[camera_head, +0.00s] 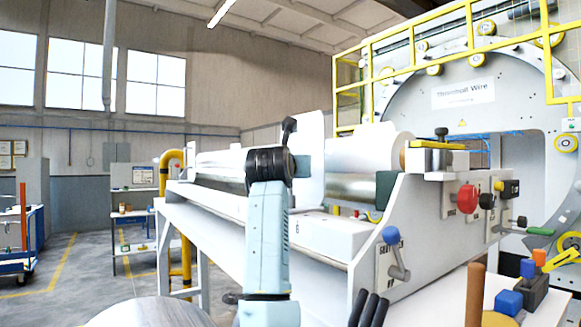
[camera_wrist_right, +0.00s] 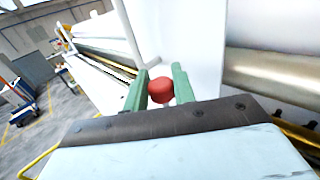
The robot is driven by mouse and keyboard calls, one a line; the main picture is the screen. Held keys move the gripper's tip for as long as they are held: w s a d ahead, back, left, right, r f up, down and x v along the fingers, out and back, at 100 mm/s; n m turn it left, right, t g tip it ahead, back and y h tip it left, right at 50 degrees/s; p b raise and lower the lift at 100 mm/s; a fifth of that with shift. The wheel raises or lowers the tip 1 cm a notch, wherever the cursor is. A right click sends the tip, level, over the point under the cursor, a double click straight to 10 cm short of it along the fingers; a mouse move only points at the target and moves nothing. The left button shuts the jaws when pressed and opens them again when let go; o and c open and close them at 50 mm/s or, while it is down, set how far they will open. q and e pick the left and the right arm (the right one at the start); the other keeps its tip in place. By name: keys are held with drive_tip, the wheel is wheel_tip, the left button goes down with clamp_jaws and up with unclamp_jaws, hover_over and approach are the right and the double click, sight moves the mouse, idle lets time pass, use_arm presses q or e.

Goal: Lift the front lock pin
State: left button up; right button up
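In the right wrist view my right gripper (camera_wrist_right: 161,84) has its two green fingers on either side of a red knob (camera_wrist_right: 161,91). The knob fills the gap and appears to touch both fingers. I take it as the head of the lock pin; its shaft is hidden behind my gripper. A white upright plate (camera_wrist_right: 179,40) stands just beyond. In the head view a pale blue arm (camera_head: 266,235) of mine rises in the middle, and its fingers and the red knob are hidden there. My left gripper is in neither view.
A wrapped coil roll (camera_head: 362,160) lies right of the upright plate (camera_head: 311,150). The white machine frame (camera_head: 428,225) carries a large red knob (camera_head: 467,199) and a blue-knobbed lever (camera_head: 392,240). Coloured blocks (camera_head: 510,301) stand at lower right. Open floor (camera_head: 55,300) lies at left.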

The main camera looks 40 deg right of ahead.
clamp_jaws()
drive_tip(key=shift+r+p, duration=0.85)
drive_tip(key=shift+r, duration=0.75)
drive_tip(key=o, duration=0.8)
unclamp_jaws()
drive_tip(key=shift+o, duration=0.2)
drive_tip(key=shift+f, duration=0.1)
drive_tip(key=shift+s+a, duration=0.1)
drive_tip(key=shift+a, duration=0.1)
drive_tip(key=b+v, duration=0.4)
drive_tip(key=v, duration=0.9)
drive_tip(key=shift+b, duration=0.4)
